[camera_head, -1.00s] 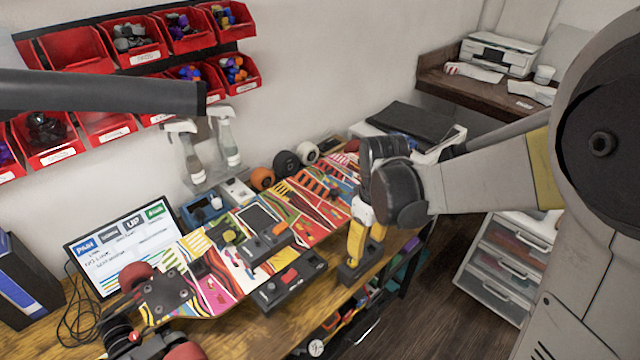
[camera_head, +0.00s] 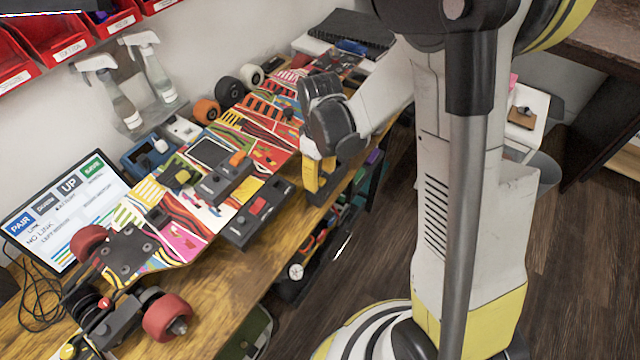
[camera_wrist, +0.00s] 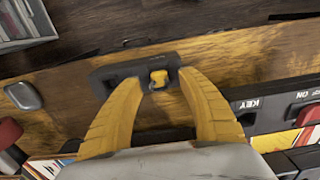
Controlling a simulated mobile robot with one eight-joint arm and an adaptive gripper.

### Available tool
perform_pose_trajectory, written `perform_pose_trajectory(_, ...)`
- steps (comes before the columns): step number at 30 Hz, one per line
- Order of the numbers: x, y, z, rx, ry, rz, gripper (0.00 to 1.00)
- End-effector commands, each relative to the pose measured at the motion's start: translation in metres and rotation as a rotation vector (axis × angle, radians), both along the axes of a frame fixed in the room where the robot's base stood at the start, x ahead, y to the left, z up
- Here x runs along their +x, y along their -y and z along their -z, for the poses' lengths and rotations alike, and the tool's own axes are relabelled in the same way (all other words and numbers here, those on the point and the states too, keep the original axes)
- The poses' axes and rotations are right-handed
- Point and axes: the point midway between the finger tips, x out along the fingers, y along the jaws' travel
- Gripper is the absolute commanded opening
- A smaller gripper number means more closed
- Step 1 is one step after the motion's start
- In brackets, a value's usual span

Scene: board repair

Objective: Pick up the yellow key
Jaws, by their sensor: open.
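The yellow key (camera_wrist: 158,78) is small and sits upright in a black holder (camera_wrist: 104,76) on the wooden bench, seen in the wrist view. My gripper (camera_wrist: 157,68) has its two yellow fingers spread, one on each side of the key, with gaps between them and the key. In the head view my gripper (camera_head: 319,178) points down at the front edge of the bench, beyond the skateboard. The key itself cannot be made out there, hidden by the fingers.
A black panel (camera_wrist: 247,121) marked KEY, with a red switch (camera_wrist: 303,109), lies close beside the right finger. The colourful skateboard deck (camera_head: 190,243) fills much of the bench. A monitor (camera_head: 68,213) and spray bottles (camera_head: 118,95) stand behind it. Dark floor (camera_head: 385,225) lies past the bench edge.

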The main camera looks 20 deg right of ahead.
Motion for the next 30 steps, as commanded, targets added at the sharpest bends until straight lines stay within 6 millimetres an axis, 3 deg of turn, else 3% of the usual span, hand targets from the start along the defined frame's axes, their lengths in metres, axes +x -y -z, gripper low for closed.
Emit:
perform_pose_trajectory(2, 0.000, 0.000, 0.011, 0.000, 0.000, 0.000, 0.47)
perform_pose_trajectory(8, 0.000, 0.000, 0.010, 0.000, 0.000, 0.000, 0.47)
perform_pose_trajectory(13, 0.000, 0.000, 0.009, 0.000, 0.000, 0.000, 0.00)
perform_pose_trajectory(25, 0.000, 0.000, 0.008, 0.000, 0.000, 0.000, 0.00)
perform_pose_trajectory(30, 0.000, 0.000, -0.005, 0.000, 0.000, 0.000, 0.00)
